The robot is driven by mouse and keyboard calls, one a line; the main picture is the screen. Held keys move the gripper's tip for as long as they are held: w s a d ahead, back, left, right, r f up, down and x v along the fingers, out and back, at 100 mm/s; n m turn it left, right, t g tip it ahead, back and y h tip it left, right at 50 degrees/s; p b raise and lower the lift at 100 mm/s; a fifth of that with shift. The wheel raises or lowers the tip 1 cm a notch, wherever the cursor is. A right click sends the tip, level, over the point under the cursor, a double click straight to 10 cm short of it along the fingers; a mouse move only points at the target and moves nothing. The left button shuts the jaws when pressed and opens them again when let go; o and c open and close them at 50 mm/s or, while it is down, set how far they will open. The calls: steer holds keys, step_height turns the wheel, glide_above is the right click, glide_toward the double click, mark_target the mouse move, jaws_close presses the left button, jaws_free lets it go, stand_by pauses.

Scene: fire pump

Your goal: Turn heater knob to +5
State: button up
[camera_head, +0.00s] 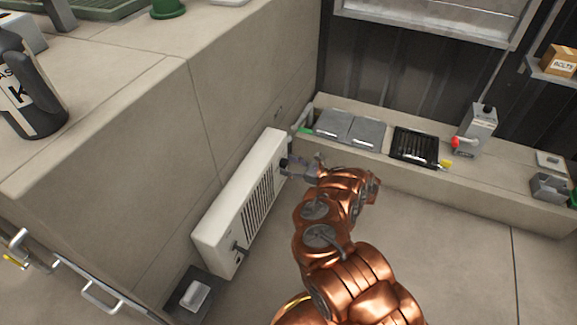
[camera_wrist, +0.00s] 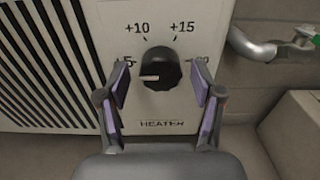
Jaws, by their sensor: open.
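The heater (camera_head: 240,200) is a white upright panel with a slatted grille against the concrete wall. Its black round knob (camera_wrist: 161,66) faces the wrist camera, above the word HEATER. A white mark on the knob points left, roughly level with or just below the "5" label, which my left finger partly covers. Labels +10 and +15 show above the knob; the right-hand label is mostly hidden by my right finger. My gripper (camera_wrist: 161,84) is open, with one purple-padded finger on each side of the knob and visible gaps between. In the head view my gripper (camera_head: 301,166) is at the heater's far end.
A pipe (camera_wrist: 255,46) runs to the right of the heater. A low concrete ledge (camera_head: 400,185) with grey lids, a black grate and a lever box stands behind. A small dark box (camera_head: 190,295) is by the heater's near end. The floor to the right is clear.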

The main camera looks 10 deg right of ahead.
steer(key=v, duration=1.1)
steer(key=shift+s+d, duration=0.2)
steer(key=shift+d, duration=0.05)
